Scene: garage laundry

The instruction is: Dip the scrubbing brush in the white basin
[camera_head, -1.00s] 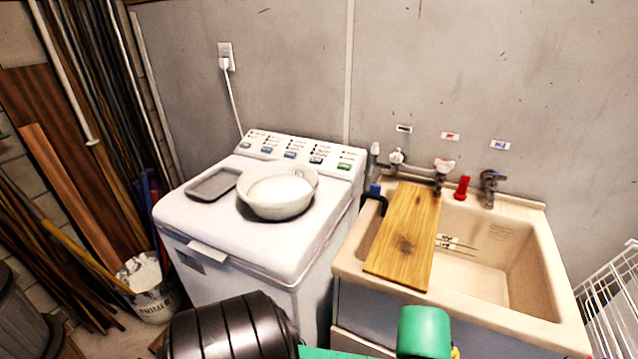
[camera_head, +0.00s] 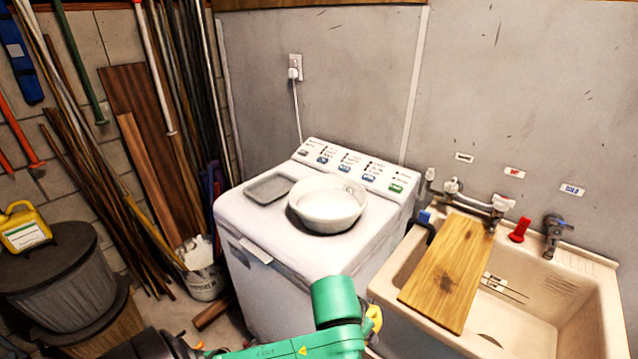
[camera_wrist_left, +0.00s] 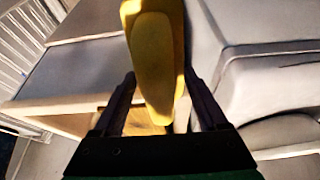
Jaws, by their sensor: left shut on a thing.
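The white basin (camera_head: 327,222) is a round bowl standing on top of the washing machine (camera_head: 275,225), right of a grey tray (camera_head: 268,188). Its inside looks pale. My left gripper (camera_wrist_left: 160,82) shows in the left wrist view, shut on a yellow handle, which I take to be the scrubbing brush (camera_wrist_left: 155,60). The brush's bristles are not visible. In the head view my green left arm reaches up from the bottom, in front of the washer, and its fingers cannot be made out. My right gripper is not in view.
The sink (camera_head: 395,285) with a wooden board (camera_head: 448,270) across it stands right of the washer. Taps line the wall behind. A paint bucket (camera_head: 205,282), leaning poles and a grey bin (camera_head: 62,285) with a yellow jug (camera_head: 24,232) are at left. The washer's front top is clear.

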